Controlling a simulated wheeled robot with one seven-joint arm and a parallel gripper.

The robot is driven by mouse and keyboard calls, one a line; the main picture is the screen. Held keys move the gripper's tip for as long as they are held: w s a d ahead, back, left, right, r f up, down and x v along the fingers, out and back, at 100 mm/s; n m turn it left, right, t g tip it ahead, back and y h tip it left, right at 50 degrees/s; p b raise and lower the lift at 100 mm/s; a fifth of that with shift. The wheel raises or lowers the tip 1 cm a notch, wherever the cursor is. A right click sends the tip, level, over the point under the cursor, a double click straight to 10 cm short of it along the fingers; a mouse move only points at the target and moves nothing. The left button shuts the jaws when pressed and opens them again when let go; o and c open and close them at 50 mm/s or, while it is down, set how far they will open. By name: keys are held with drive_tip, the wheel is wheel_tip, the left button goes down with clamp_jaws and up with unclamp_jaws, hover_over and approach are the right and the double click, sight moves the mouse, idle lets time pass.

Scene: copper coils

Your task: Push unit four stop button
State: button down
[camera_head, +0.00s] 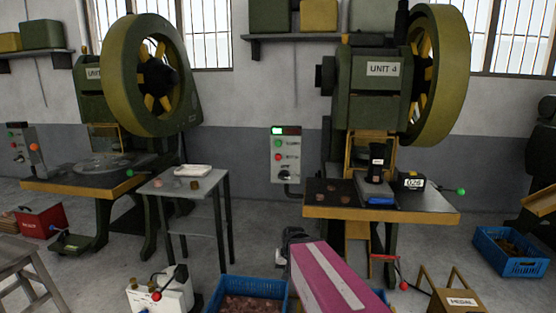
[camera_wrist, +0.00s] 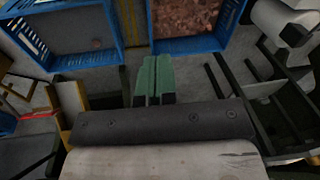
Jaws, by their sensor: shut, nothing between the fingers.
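The press labelled unit 4 (camera_head: 383,69) stands right of centre in the head view, green with a large yellow-rimmed wheel. A grey control box (camera_head: 292,160) is on its left side. It has a lit green display on top, a green button (camera_head: 278,143), a red button (camera_head: 278,157) below it, and a dark knob at the bottom. The button labels are too small to read. My gripper (camera_wrist: 152,82) shows in the wrist view with its green fingers shut together and empty. It points over the floor area near blue crates; the control box is not in that view.
A small grey table (camera_head: 190,183) stands left of the control box. The unit 4 worktable (camera_head: 330,212) juts out to its right, with a green-knobbed lever. A blue crate of copper pieces (camera_wrist: 195,46) and another blue crate (camera_wrist: 118,50) lie low in front.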

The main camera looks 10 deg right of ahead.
sight(277, 159)
drive_tip(key=w+a+r+m+t+y, duration=0.4)
drive_tip(key=w+r, duration=0.4)
drive_tip(key=w, duration=0.4)
drive_tip(key=w+d+r+m+t, duration=0.1)
drive_tip(key=w+r+m+t, duration=0.2)
drive_tip(key=w+r+m, duration=0.2)
drive_tip(key=w+d+r+m+t+y, duration=0.1)
drive_tip(key=w+r+m+t, duration=0.2)
drive_tip(key=r, duration=0.8)
drive_tip(key=w+d+r+m+t+y, duration=0.1)
drive_tip(key=w+d+r+m+t, duration=0.1)
drive_tip(key=w+r+m+t, duration=0.2)
drive_tip(key=w+r+m, duration=0.3)
drive_tip(key=r, duration=0.1)
drive_tip(key=shift+w+r, duration=0.4)
drive_tip(key=shift+w+d, duration=0.1)
drive_tip(key=shift+w+d, duration=0.45)
drive_tip(key=shift+w, duration=0.9)
drive_tip(key=shift+w+d, duration=0.4)
drive_tip(key=shift+w, duration=1)
drive_tip(key=shift+w+d, duration=0.45)
drive_tip(key=shift+w, duration=0.9)
drive_tip(key=shift+w, duration=0.1)
drive_tip(key=shift+w+d, duration=0.15)
drive_tip(key=shift+w, duration=0.15)
